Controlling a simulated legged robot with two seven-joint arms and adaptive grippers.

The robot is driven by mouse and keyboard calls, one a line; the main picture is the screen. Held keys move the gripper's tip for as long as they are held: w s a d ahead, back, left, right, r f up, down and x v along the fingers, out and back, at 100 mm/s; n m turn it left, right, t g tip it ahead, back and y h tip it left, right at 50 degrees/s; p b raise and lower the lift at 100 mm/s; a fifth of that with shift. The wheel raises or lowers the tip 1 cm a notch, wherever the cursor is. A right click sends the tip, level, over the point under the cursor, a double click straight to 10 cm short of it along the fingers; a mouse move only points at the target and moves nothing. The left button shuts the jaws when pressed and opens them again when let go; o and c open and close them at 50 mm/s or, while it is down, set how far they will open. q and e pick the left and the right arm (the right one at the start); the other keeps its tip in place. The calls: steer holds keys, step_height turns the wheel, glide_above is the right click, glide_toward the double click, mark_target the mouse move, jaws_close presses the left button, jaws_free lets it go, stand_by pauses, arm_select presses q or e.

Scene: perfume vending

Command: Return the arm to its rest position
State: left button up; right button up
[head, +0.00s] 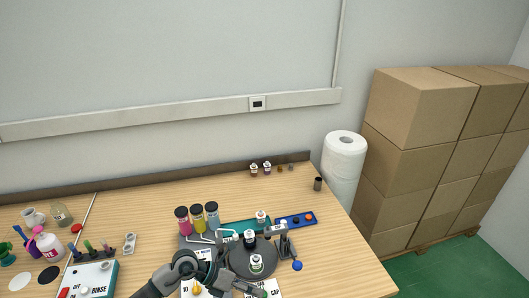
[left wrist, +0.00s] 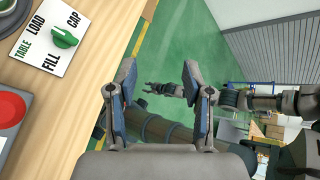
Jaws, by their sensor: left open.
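My left arm comes in at the bottom of the head view, with its gripper (head: 247,288) low over the front of the table, beside the dark round turntable (head: 238,262). In the left wrist view the left gripper (left wrist: 158,85) is open, its two fingers wide apart with nothing between them. It points past the table edge toward the green floor. My right arm shows in the left wrist view, with its gripper (left wrist: 155,88) far off between the left fingers. It is too small to tell whether it is open.
The wooden table (head: 340,245) holds bottles with pink, yellow and blue-grey contents, a blue strip (head: 295,219) and a control box (head: 90,280). A green knob (left wrist: 64,38) on a labelled plate is near the left gripper. Boxes (head: 410,150) stand at right.

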arm_select(q)
steer(key=d+r+n+t+h, duration=0.4)
steer(key=r+n+t+h, duration=0.5)
steer(key=r+n, duration=0.25)
steer(key=w+a+f+n+t+y, duration=0.2)
steer(key=a+f+n+t+y, duration=0.25)
steer(key=a+n+y, duration=0.5)
steer(key=w+a+f+n+t+y, duration=0.2)
steer(key=a+f+n+t+y, duration=0.3)
steer(key=n, duration=0.7)
steer(key=s+a+f+n+g+y, duration=0.2)
steer(key=f+y, duration=0.1)
steer(key=f, duration=0.2)
steer(key=s+a+f+n+g+y, duration=0.2)
steer(key=s+a+f+n+y, duration=0.1)
steer(key=f, duration=0.1)
steer(key=s+a+f+n+g, duration=0.1)
steer(key=s+f+n+g, duration=0.1)
steer(key=s+f+g, duration=0.65)
steer(key=s+a+f+n+g, duration=0.15)
steer(key=s+f, duration=0.45)
steer(key=s, duration=0.7)
step_height(320, 180, down, 26)
steer(key=s+g, duration=0.2)
steer(key=s+a+f+g, duration=0.1)
steer(key=s+a+f, duration=0.1)
steer(key=s+f, duration=1.4)
steer(key=shift+s+a, duration=0.2)
steer(key=shift+s, duration=0.4)
